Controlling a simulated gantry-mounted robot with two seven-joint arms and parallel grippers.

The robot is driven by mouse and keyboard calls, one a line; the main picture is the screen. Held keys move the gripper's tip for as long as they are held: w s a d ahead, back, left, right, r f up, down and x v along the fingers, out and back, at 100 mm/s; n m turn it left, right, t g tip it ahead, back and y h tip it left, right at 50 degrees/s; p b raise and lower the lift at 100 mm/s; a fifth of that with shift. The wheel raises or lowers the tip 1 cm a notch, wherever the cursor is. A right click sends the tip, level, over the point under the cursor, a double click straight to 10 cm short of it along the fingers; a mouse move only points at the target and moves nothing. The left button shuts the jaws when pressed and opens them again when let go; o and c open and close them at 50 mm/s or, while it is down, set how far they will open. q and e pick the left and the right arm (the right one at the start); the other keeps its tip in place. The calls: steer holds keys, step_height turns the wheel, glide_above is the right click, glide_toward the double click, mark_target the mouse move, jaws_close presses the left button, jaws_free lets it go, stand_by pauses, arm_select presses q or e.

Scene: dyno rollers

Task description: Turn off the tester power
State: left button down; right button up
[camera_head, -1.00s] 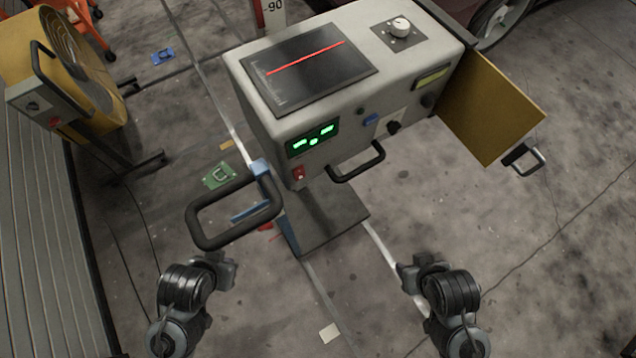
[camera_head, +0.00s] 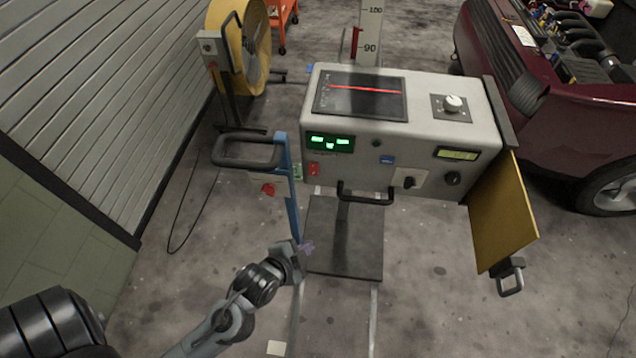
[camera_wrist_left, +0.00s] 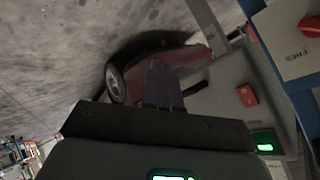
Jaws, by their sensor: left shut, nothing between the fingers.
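The tester (camera_head: 420,125) is a pale grey box on a pedestal, with its green display (camera_head: 330,143) lit. A small red switch (camera_head: 313,169) sits on its front face below the display. It also shows in the left wrist view (camera_wrist_left: 247,95), beyond the fingers and to their right. A separate red knob (camera_head: 267,188) sits on a white panel on the blue post, and it shows at the top right of the wrist view (camera_wrist_left: 310,26). My left gripper (camera_head: 307,248) is shut and empty, below the switch and apart from it. My right gripper is out of view.
The blue post (camera_head: 291,205) with a black handle (camera_head: 247,151) stands close left of the tester. A black bar handle (camera_head: 366,196) juts from the tester's front. A yellow panel (camera_head: 503,215) hangs open at the right. A dark base plate (camera_head: 345,255) lies below.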

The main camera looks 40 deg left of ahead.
arm_select(q)
step_height(320, 180, up, 10)
steer(key=a+m+t+y+p, duration=0.1)
steer(key=m+t+y+p, duration=0.2)
steer(key=y+p, duration=0.5)
steer(key=shift+w+f+m+t+p, duration=0.25)
steer(key=shift+w+t+p, duration=0.2)
steer(key=shift+p, duration=1.1)
steer(key=shift+a, duration=0.1)
steer(key=b, duration=0.1)
glide_toward(313, 173)
steer(key=x, duration=0.6)
steer(key=shift+w+a, duration=0.2)
steer(key=shift+w, duration=0.15)
